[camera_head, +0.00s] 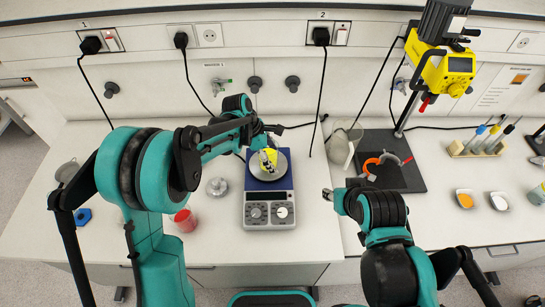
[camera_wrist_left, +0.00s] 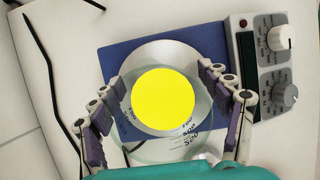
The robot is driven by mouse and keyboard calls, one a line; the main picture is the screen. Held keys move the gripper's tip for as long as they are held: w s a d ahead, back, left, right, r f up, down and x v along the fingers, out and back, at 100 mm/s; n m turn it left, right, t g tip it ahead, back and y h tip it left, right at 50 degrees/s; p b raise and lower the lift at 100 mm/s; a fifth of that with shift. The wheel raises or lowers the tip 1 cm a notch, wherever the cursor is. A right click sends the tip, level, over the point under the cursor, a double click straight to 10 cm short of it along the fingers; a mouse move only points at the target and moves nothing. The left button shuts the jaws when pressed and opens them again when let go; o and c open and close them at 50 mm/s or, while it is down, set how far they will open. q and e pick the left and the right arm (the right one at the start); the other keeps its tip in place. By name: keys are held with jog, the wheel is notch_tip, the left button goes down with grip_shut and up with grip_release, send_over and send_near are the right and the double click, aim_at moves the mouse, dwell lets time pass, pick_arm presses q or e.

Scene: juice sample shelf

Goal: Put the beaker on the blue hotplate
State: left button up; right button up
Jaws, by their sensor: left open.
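The beaker (camera_wrist_left: 165,98) of clear glass with bright yellow contents shows in the left wrist view, over the round plate of the blue hotplate (camera_wrist_left: 112,55). In the head view the yellow of the beaker (camera_head: 270,155) shows above the plate of the hotplate (camera_head: 252,184). My left gripper (camera_head: 267,160) is open, with a finger on each side of the beaker; it also shows in the left wrist view (camera_wrist_left: 165,108). The beaker looks upright on the plate, but its base contact is hidden. My right gripper (camera_head: 328,194) is right of the hotplate, over the bench; its finger gap is too small to judge.
A red cup (camera_head: 185,220) and a small metal item (camera_head: 217,187) stand left of the hotplate. A large glass vessel (camera_head: 342,143) and a dark stand base (camera_head: 400,165) are to the right. Cables hang behind.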

pick_arm(q)
jog(key=shift+r, duration=0.3)
jog(key=p+v, duration=0.2)
jog(key=v, duration=0.9)
jog(key=s+a+r+m+t+y, duration=0.25)
jog(key=s+a+r+m, duration=0.35)
jog(key=s+a+m, duration=0.3)
jog(key=s+a+f+m+t+y, duration=0.2)
jog(key=s+a+m+t, duration=0.2)
jog(key=s+m, duration=0.5)
jog(key=s+a, duration=0.2)
jog(key=shift+s+f+t, duration=0.3)
jog(key=shift+t, duration=0.05)
jog(key=shift+s, duration=0.1)
